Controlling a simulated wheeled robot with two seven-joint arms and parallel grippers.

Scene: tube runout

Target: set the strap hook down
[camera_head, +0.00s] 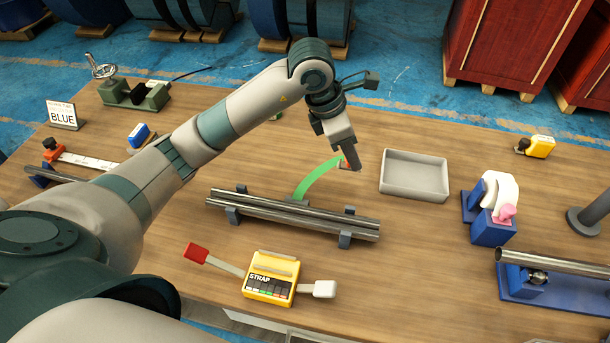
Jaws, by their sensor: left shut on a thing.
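My left gripper (351,166) is shut on the strap hook (345,163), a small piece with orange-red on it, mostly hidden by the fingers. A green strap (318,176) arcs from the hook down to the bundle of steel tubes (300,214). The tubes lie on grey supports near the middle of the workbench. The gripper is behind the bundle and left of a grey tray (414,187). I cannot tell the hook's exact height above the bench. My right gripper is not in view.
A yellow STRAP box (270,280) with red and white handles stands in front of the tubes on the wooden bench (420,270). A blue stand with a white part (497,192) is right of the tray. A tube on a blue base (562,264) lies at right.

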